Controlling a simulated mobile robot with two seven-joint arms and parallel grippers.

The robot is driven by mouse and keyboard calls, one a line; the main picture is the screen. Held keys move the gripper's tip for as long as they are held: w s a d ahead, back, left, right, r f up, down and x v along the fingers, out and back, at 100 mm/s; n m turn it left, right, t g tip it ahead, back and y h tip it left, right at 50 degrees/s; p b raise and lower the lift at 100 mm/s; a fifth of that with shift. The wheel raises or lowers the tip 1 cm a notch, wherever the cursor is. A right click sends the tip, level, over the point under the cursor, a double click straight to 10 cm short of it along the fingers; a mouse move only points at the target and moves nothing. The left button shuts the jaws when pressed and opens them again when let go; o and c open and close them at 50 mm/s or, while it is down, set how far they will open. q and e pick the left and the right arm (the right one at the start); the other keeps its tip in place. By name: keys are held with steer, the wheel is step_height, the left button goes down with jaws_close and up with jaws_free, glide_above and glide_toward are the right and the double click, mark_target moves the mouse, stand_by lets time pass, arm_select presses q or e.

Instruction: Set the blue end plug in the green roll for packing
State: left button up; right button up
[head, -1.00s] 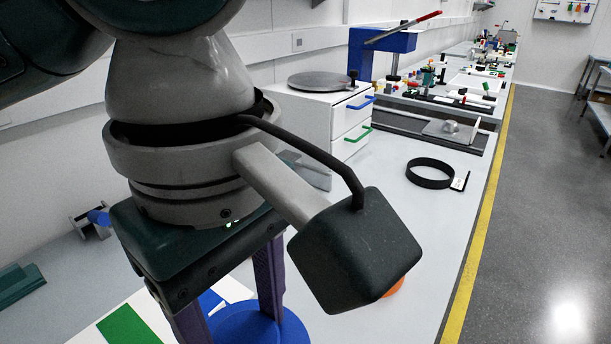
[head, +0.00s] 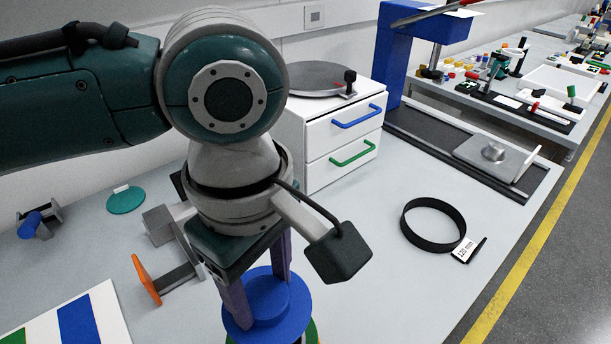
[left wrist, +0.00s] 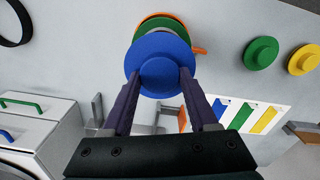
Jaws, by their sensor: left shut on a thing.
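My left gripper (head: 258,283) has purple fingers pointing down and is shut on the blue end plug (head: 270,306), a wide disc with a round knob. The left wrist view also shows the plug (left wrist: 155,50) between the fingertips, its knob towards me. Behind the plug in that view is a green round rim (left wrist: 158,19), seemingly the green roll, mostly hidden. A sliver of green (head: 312,332) shows below the plug in the head view. I cannot tell whether the plug touches or sits in the roll. My right gripper is not in view.
A striped mat (head: 108,305) lies front left, near an orange-ended grey fixture (head: 146,279). Green (left wrist: 261,54) and yellow plugs (left wrist: 303,60) show in the wrist view.

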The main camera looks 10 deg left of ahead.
mark_target(265, 314)
arm_select(q)
steer(key=shift+s+a, duration=0.15)
steer(key=shift+r+p, duration=0.15)
steer(key=shift+p, duration=0.25)
steer(key=shift+f+b, duration=1.45)
steer(key=shift+f, duration=1.6)
steer(key=shift+f, duration=0.25)
